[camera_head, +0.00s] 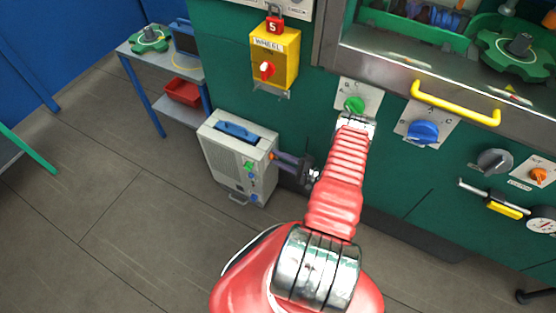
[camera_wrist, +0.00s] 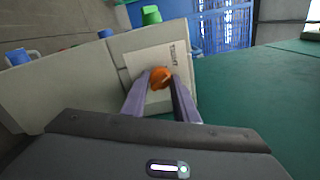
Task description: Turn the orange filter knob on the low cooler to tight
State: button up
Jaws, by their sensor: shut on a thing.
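In the head view only a bit of the knob (camera_head: 273,156) shows at the fingertips. My gripper (camera_head: 277,158) reaches in from the right. In the wrist view its two purple-grey fingers (camera_wrist: 160,80) lie on either side of the knob and are shut on it.
The green machine (camera_head: 225,60) stands close behind the cooler. Green and blue knobs (camera_head: 249,166) are on the cooler's front. A grey shelf (camera_head: 160,70) with a red bin (camera_head: 184,91) stands at the left. The floor (camera_head: 90,180) in front is clear.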

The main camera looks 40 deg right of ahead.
jog(key=n, duration=0.4)
jog(key=shift+s+a+f, duration=0.15)
jog(key=shift+a+f, duration=0.1)
jog(key=shift+f, duration=0.05)
jog(key=o, duration=1.1)
jog(key=shift+d+r, duration=0.1)
jog(key=shift+r, duration=0.05)
jog(key=shift+c, duration=0.2)
jog(key=shift+d, duration=0.1)
jog(key=v, duration=1.3)
jog(key=shift+s, duration=0.3)
